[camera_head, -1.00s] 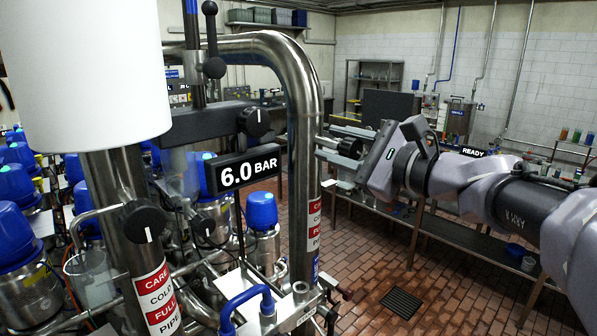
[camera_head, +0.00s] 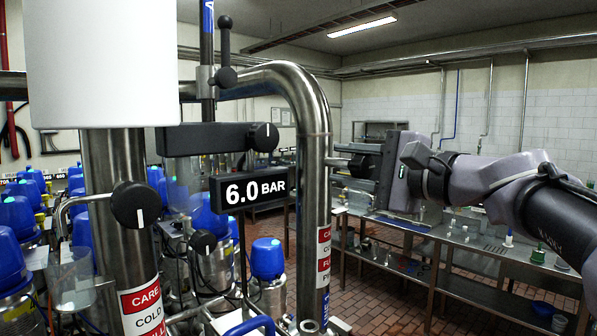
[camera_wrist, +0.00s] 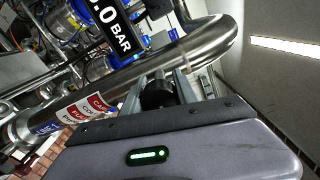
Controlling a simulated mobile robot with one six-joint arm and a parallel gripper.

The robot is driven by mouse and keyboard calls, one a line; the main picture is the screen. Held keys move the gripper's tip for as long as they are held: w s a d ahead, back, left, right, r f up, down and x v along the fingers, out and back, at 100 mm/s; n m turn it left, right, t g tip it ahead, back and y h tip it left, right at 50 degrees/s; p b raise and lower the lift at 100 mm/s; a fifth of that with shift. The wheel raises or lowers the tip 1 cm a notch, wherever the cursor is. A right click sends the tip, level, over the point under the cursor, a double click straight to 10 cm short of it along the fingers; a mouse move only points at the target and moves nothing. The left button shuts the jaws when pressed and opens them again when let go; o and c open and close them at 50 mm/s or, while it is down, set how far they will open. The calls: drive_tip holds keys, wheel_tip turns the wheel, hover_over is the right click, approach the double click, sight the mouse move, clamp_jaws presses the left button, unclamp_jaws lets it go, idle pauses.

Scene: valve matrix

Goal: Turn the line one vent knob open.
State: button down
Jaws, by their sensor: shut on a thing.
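My gripper (camera_head: 350,170) is at the right side of the tall bent steel pipe (camera_head: 316,150) in the head view. It points left, towards the pipe. In the wrist view, my gripper (camera_wrist: 160,85) has its fingers on both sides of a black round knob (camera_wrist: 157,96) and is shut on it. The knob's marking is hidden, so I cannot tell how far it is turned. No label naming line one shows on it.
A display reading 6.0 BAR (camera_head: 254,187) hangs left of the pipe. Other black knobs with white marks are at a block (camera_head: 265,137) and on the left pipe (camera_head: 136,204). A white cylinder (camera_head: 100,60) fills the upper left. A steel bench (camera_head: 455,245) stands behind my arm.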

idle(0.4)
drive_tip(key=c, duration=0.9)
unclamp_jaws()
drive_tip(key=shift+c, duration=0.2)
drive_tip(key=v, duration=1.7)
drive_tip(key=shift+s, duration=0.15)
drive_tip(key=shift+d, duration=0.1)
